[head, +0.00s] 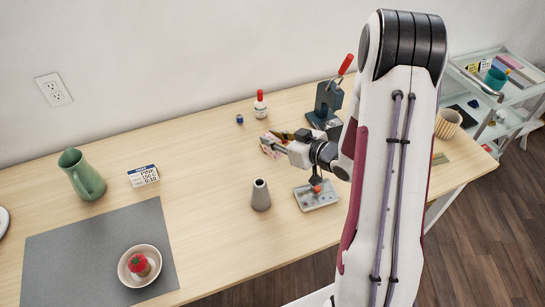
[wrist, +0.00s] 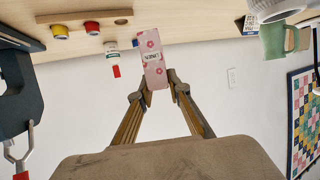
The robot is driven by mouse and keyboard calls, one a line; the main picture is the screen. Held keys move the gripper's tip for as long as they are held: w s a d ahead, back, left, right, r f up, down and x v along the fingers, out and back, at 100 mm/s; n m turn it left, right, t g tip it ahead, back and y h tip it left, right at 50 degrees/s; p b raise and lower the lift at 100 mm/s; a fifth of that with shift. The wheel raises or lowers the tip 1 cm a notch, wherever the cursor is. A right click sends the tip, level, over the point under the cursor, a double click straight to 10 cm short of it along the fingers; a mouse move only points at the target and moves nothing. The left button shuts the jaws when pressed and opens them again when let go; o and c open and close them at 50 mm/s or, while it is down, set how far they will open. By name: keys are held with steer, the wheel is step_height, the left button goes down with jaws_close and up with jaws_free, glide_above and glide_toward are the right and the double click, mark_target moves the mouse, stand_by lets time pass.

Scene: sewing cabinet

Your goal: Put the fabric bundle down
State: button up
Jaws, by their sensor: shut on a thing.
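The fabric bundle (wrist: 152,45) is a pink floral block with a printed label, held between the two fingers of my gripper (wrist: 158,88) in the wrist view. In the head view, my gripper (head: 277,141) is over the back middle of the wooden table, left of the dark press. A small part of the bundle (head: 268,151) shows at its fingertips, partly hidden by the fingers. The gripper is shut on the bundle. I cannot tell how high the bundle is above the tabletop.
A red-capped bottle (head: 260,106) and a press (head: 326,100) stand behind. A grey cone (head: 260,196) and a small tray (head: 330,196) are in front. A label box (head: 143,176), green pitcher (head: 82,175) and grey mat (head: 60,255) lie left. Bare tabletop lies between box and cone.

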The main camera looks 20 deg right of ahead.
mark_target(275, 156)
steer(key=shift+f, duration=1.75)
steer(key=shift+f, duration=0.15)
steer(key=shift+f, duration=1.95)
steer(key=shift+f, duration=0.1)
steer(key=o, duration=0.8)
steer(key=shift+o, duration=0.2)
steer(key=shift+s+d+r, duration=0.25)
steer(key=shift+s+r, duration=0.1)
steer(key=shift+s, duration=0.1)
steer(key=v, duration=1)
steer(key=shift+s+r, duration=0.2)
steer(key=shift+s, duration=0.15)
